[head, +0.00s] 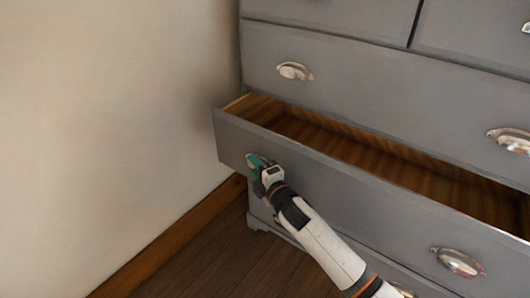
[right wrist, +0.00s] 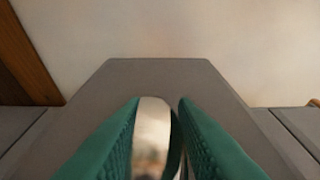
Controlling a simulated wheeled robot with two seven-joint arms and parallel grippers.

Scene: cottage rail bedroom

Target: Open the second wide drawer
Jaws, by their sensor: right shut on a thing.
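The second wide drawer (head: 335,180) of the grey dresser is pulled out, and its bare brown wooden inside shows along its length. My right gripper (head: 257,163) is at the left part of its front, shut on that drawer's left cup handle, which the gripper hides in the head view. In the right wrist view the green fingers (right wrist: 158,130) close on either side of the shiny metal handle (right wrist: 152,125), with the grey drawer front (right wrist: 160,75) beyond. The drawer's right cup handle (head: 458,262) is free. My left gripper is not in view.
The closed wide drawer above (head: 375,85) has two metal cup handles (head: 294,71). Smaller drawers sit at the top. A beige wall (head: 110,110) with a brown baseboard (head: 165,245) stands close on the left. Bare dark wooden floor (head: 215,265) lies below.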

